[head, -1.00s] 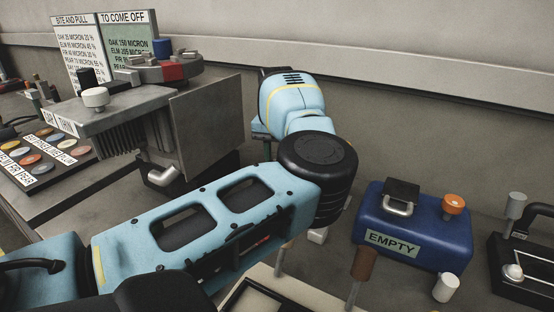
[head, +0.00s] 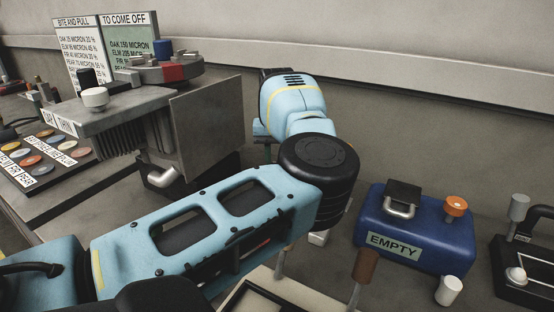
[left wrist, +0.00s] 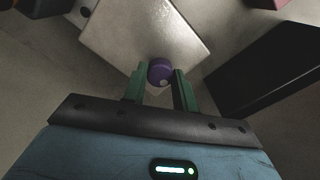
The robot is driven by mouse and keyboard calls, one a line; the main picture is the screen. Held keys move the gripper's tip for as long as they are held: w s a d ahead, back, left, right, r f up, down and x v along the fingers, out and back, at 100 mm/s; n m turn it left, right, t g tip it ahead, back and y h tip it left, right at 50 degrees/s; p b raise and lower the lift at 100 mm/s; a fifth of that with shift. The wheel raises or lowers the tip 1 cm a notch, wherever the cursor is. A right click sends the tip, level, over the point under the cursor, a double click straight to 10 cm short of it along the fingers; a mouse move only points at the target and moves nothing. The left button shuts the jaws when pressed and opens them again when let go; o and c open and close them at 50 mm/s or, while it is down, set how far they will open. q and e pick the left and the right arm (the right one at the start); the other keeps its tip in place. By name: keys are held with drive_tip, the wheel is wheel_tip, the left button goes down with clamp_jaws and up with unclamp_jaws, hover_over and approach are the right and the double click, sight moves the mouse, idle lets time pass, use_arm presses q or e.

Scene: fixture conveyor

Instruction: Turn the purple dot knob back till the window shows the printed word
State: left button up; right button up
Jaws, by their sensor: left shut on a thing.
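The purple knob (left wrist: 160,68) shows in the left wrist view, with a pale dot on its near lower edge. It stands at the edge of a pale, shiny plate or box face (left wrist: 150,30). My left gripper (left wrist: 160,80) has its green fingers on both sides of the knob and is shut on it. In the head view my left arm covers the knob and the gripper. My right gripper is not in view.
A blue box (head: 385,223) labelled EMPTY stands right of my left arm, with an orange knob (head: 455,206) on it. A grey machine with a flat metal plate (head: 205,130) stands behind the arm. In the left wrist view a dark block (left wrist: 265,75) is at the right.

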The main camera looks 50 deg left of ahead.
use_arm(q)
drive_tip(key=o, duration=1)
drive_tip(key=shift+r, duration=0.1)
drive_tip(key=shift+r, duration=3.9)
